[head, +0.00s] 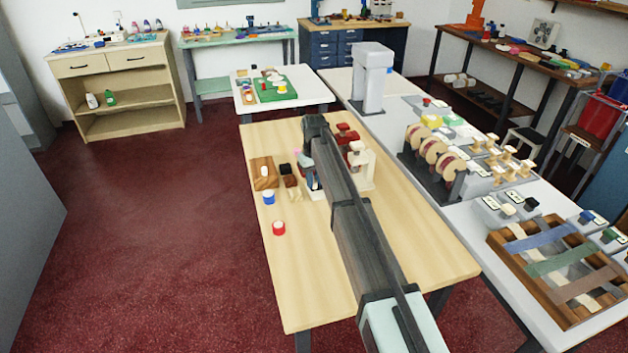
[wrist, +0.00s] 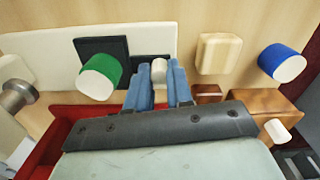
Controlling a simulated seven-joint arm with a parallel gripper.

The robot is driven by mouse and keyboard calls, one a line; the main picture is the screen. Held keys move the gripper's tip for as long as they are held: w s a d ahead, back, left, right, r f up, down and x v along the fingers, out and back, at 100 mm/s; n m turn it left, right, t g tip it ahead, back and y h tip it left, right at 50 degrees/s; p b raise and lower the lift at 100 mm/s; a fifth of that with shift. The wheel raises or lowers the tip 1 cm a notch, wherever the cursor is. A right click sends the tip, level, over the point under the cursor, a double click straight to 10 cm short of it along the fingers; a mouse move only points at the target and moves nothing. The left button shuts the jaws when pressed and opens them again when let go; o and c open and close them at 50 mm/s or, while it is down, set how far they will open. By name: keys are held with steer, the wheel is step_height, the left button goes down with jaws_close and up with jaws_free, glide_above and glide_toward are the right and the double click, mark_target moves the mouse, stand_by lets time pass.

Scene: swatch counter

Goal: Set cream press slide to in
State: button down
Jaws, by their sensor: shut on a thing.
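The cream press (head: 360,168) stands on the wooden table, partly hidden behind my arm in the head view. In the wrist view a long cream part (wrist: 40,48) with dark sections lies at the upper left, apparently part of this press. A small whitish knob (wrist: 159,68) sits by the dark section. My gripper (wrist: 159,82) has its blue fingers shut on this knob, one on each side. In the head view my gripper (head: 314,182) is low over the table at the press's left, mostly covered by my arm. How far the slide is in or out cannot be told.
A green-and-white cylinder (wrist: 98,76) is close left of the fingers, and a cream block (wrist: 218,53) close right. A blue-and-white cylinder (wrist: 282,62) and a wooden block (wrist: 262,103) are farther right. A red press (head: 346,134) stands behind. The table's front is clear.

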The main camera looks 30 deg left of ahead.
steer(key=w+d, duration=0.3)
steer(key=c, duration=1)
jaws_free()
step_height(320, 180, up, 14)
steer(key=shift+f, duration=0.1)
stand_by(0.3)
